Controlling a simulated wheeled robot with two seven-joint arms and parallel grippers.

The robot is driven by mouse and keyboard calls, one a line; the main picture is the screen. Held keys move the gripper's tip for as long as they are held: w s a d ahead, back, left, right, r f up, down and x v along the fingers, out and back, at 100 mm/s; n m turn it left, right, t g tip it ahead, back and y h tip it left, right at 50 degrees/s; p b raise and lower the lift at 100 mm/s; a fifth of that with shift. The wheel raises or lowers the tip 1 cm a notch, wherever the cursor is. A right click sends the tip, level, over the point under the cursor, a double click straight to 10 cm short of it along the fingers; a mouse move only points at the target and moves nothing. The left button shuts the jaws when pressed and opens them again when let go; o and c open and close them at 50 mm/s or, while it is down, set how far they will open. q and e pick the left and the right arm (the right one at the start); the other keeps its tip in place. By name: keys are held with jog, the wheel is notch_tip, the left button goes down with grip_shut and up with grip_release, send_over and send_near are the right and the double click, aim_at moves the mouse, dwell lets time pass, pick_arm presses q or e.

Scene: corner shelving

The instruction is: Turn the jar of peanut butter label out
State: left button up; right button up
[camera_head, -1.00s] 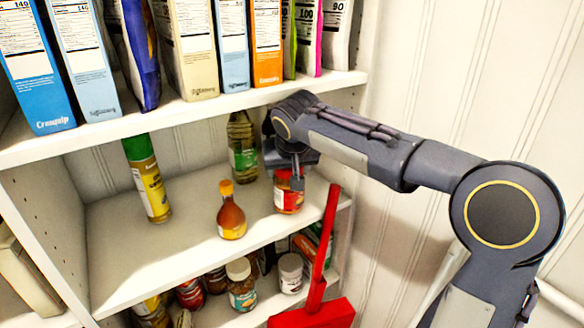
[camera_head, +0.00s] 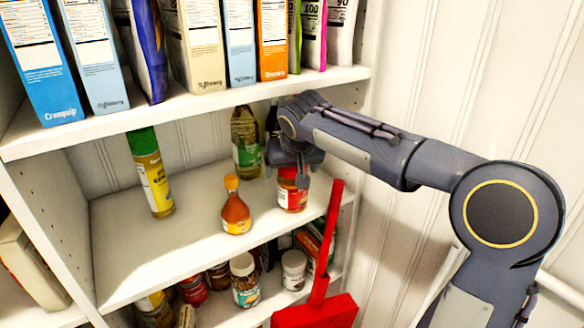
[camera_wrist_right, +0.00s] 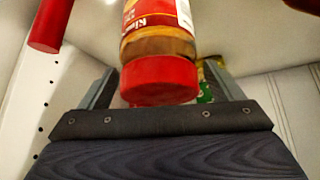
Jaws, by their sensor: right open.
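The jar of peanut butter (camera_head: 293,195), with a red lid and a red and white label, stands upright near the right end of the middle shelf (camera_head: 150,255). In the right wrist view the jar (camera_wrist_right: 158,42) appears inverted, with its red lid towards my gripper, part of a red label with white lettering, and a white panel at its right edge. My right gripper (camera_head: 300,172) is at the jar's top, hiding part of it. In the wrist view its open fingers (camera_wrist_right: 160,90) stand on either side of the lid, with small gaps visible. My left gripper is not in view.
A sauce bottle (camera_head: 235,208) stands left of the jar, an oil bottle (camera_head: 246,142) behind it, and a green-capped can (camera_head: 150,172) farther left. Boxes line the upper shelf (camera_head: 190,112) above my gripper. A red-handled tool (camera_head: 328,245) stands in front, right of the jar.

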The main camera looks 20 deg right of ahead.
aim_at(295, 171)
jog(key=shift+f, duration=0.15)
jog(key=b+v, duration=0.1)
jog(key=v, duration=0.6)
jog(key=shift+s+r, duration=0.2)
jog(key=shift+r, duration=0.25)
jog(key=shift+s, duration=0.15)
jog(key=s+a+f+y, duration=0.2)
jog(key=s+a+f, duration=0.1)
jog(key=s+f, duration=0.6)
jog(key=s+a+f+n+y, duration=0.1)
jog(key=s+a+f+y, duration=0.2)
jog(key=s+f, duration=0.7)
jog(key=s, duration=0.8)
jog(key=shift+s+f+g+y, duration=0.2)
jog(key=shift+f+g+y, duration=0.1)
jog(key=shift+g, duration=0.1)
